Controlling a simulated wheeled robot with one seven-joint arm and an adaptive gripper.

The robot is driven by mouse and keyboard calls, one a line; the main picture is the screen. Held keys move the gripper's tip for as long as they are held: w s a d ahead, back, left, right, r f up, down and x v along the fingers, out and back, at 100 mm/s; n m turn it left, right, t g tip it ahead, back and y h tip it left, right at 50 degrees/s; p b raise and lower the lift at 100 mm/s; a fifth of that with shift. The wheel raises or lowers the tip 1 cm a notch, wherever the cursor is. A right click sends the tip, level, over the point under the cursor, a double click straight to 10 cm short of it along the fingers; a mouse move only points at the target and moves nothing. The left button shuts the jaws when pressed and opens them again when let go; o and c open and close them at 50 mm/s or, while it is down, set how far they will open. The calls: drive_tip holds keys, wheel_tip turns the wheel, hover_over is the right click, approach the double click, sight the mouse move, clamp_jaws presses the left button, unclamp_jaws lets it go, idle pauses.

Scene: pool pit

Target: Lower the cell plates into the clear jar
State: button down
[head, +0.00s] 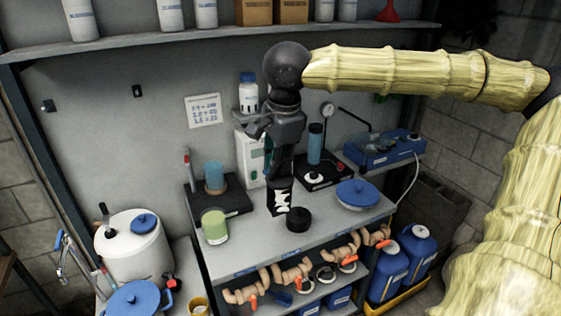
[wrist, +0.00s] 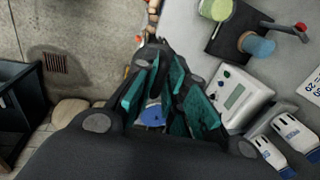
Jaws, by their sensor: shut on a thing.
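My gripper (head: 281,176) points down over the grey bench. A black block with white patches (head: 280,197), which I take to be the cell plates, is at its fingertips; its lower edge is close to the bench top, and I cannot tell whether it touches. In the wrist view the teal-padded fingers (wrist: 163,75) show, but the held thing is not clear. A clear blue-tinted jar (head: 214,177) stands on a black stand at left, also in the wrist view (wrist: 257,47). A second blue-tinted cylinder (head: 315,144) stands further back; I cannot tell which is the task's jar.
A green jar (head: 215,227) stands at the front left, a black round piece (head: 298,219) near the block. A blue-lidded dish (head: 357,193) is at right. A white meter (wrist: 242,99) and blue power unit (head: 382,149) stand behind. The shelf (head: 230,36) runs above.

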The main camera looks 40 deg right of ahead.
drive_tip(key=w+a+f+n+y, duration=0.1)
drive_tip(key=w+a+f+n, duration=0.1)
drive_tip(key=a+f+n, duration=0.5)
drive_tip(key=w+a+f+n+g, duration=0.1)
drive_tip(key=w+a+f+n, duration=0.2)
drive_tip(key=f, duration=1.5)
drive_tip(key=w+a+f+n+g+y, duration=0.1)
drive_tip(key=w+a+f+n, duration=0.1)
drive_tip(key=a+f+n, duration=0.8)
drive_tip(key=shift+w+a+f+n+y, duration=0.3)
drive_tip(key=shift+w+a+f+n, duration=0.15)
drive_tip(key=shift+f, duration=1.3)
drive_tip(key=shift+s, duration=0.15)
